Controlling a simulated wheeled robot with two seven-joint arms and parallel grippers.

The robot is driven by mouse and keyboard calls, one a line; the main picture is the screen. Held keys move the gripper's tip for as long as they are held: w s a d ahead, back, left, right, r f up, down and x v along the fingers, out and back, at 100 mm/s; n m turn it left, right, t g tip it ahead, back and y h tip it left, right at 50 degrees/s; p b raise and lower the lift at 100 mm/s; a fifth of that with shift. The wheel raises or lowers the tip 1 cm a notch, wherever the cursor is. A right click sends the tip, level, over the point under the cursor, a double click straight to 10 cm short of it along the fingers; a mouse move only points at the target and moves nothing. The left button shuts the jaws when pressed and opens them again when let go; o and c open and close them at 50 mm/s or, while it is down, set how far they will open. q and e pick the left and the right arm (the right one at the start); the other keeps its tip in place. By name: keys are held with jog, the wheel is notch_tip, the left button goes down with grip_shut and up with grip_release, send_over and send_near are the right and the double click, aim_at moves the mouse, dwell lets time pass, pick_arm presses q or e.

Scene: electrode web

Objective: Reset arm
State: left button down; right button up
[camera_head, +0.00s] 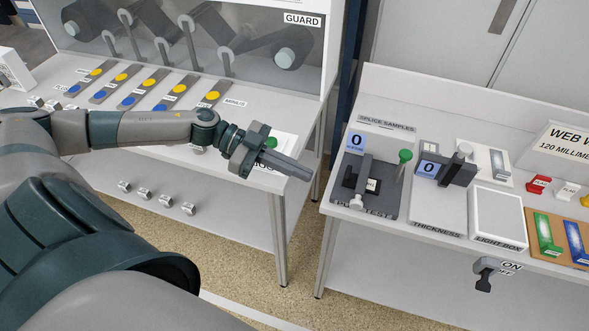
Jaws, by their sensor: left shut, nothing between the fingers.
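My left arm reaches in from the left across the near part of the left table (262,192). My left gripper (302,171) is at the table's right front corner. Its dark fingers are together and empty, pointing right toward the gap between the tables. I cannot tell whether the gripper touches the table. My right gripper is not in view.
The guarded rollers (290,58) stand behind yellow and blue strips on the left table. The right table (330,207) bears a peel tester (383,207), a thickness gauge (440,215), a light box (497,217) and coloured samples. Floor shows between the tables.

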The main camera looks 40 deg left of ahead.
pick_arm(q)
jog(key=shift+s+a+r, duration=0.1)
jog(key=shift+a+r, duration=0.05)
jog(key=shift+a, duration=0.3)
dwell(0.4)
jog(key=shift+s, duration=0.1)
